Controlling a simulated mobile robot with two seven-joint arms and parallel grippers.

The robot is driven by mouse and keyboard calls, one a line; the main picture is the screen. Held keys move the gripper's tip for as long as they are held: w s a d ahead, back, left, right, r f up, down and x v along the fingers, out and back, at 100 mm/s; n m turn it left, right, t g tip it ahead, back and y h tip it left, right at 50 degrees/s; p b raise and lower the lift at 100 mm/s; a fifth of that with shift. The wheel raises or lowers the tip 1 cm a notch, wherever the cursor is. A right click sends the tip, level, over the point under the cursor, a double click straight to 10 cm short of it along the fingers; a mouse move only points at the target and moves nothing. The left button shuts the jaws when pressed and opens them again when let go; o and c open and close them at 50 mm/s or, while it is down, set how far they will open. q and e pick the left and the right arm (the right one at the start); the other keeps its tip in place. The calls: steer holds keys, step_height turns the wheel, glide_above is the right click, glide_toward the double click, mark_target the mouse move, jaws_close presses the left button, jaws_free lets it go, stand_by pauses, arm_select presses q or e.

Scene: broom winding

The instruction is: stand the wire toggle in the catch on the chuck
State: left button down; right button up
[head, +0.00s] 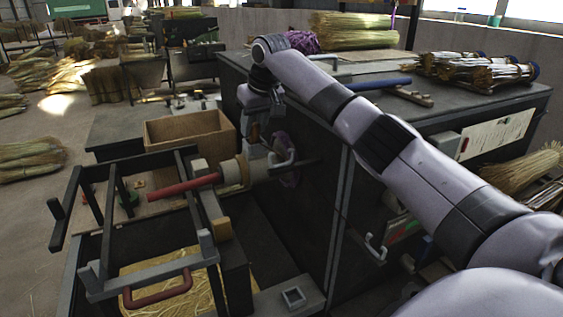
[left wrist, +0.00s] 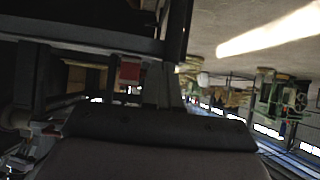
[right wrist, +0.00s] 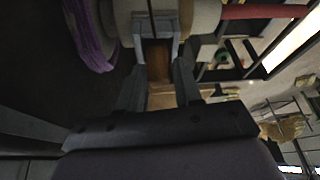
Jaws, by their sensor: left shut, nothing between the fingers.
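The chuck (head: 234,173) is a pale beige cylinder with a red bar on its left, beside the dark cabinet. It also shows at the top of the right wrist view (right wrist: 203,17). My right gripper (head: 256,138) points down just above it. In the right wrist view its fingers (right wrist: 158,68) are apart, either side of a gap. A light grey piece (right wrist: 157,15) lies across the chuck beyond them; I cannot tell whether it is the toggle or the catch, nor whether the fingers touch it. My left gripper (left wrist: 160,85) is shut and empty; I cannot make it out in the head view.
A black metal frame with a red handle (head: 158,290) stands at the left, over straw. The dark cabinet (head: 300,225) closes off the right side. Purple material (right wrist: 90,35) hangs close to the right gripper.

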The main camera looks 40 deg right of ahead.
steer(key=shift+o, duration=1.3)
steer(key=b+v, duration=0.1)
steer(key=v, duration=0.6)
steer(key=shift+w+r, duration=0.1)
steer(key=shift+w, duration=0.15)
steer(key=c, duration=0.9)
steer(key=shift+w+a+p, duration=0.1)
steer(key=shift+w+p, duration=0.35)
jaws_close()
steer(key=shift+w+f, duration=0.3)
steer(key=shift+w, duration=0.4)
